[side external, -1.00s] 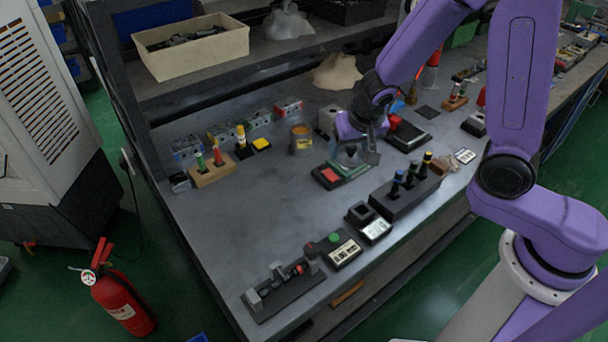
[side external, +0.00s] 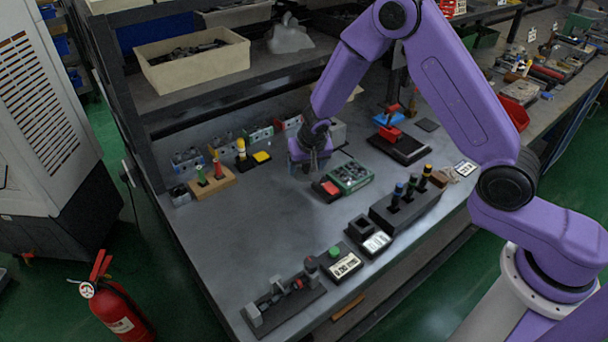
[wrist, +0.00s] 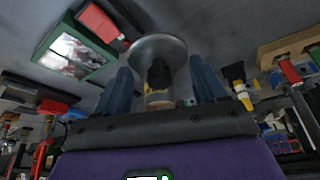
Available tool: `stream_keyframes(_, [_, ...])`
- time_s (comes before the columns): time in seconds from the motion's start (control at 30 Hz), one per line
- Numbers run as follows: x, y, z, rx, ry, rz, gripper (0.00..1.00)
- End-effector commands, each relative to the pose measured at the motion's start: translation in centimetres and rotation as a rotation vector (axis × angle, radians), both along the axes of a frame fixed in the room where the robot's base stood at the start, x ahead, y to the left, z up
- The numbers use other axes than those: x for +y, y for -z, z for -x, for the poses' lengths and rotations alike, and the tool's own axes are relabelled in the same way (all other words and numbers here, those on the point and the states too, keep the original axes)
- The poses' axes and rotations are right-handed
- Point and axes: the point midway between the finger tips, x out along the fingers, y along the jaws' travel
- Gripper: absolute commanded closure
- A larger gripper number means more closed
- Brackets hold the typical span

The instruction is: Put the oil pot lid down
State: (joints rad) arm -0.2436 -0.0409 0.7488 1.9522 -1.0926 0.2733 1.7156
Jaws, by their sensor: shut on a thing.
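The oil pot lid is a grey round disc (wrist: 150,43) with a dark knob, in the wrist view. My gripper (wrist: 160,76) is shut on the lid by its knob, one finger on each side. In the side view my gripper (side external: 312,168) is over the bench, just left of a green-rimmed tray (side external: 352,178). The lid is hard to make out there. I cannot clearly see the oil pot now; the gripper and wrist cover that part of the bench.
A wooden holder (side external: 212,184) with green and red pegs is to the left. A dark block with several capped pegs (side external: 397,199) is at the front right. The bench (side external: 255,230) front left is clear.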

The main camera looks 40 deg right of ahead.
Motion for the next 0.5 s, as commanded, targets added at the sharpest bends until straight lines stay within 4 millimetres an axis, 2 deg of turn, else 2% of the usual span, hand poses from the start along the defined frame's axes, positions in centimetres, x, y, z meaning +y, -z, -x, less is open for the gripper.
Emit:
stream_keyframes(0.23, [0.1, 1.3, -1.0, 0.001, 0.001, 0.0, 0.59])
stream_keyframes(0.5, [0.1, 3.7, -0.9, 0.001, 0.001, 0.002, 0.59])
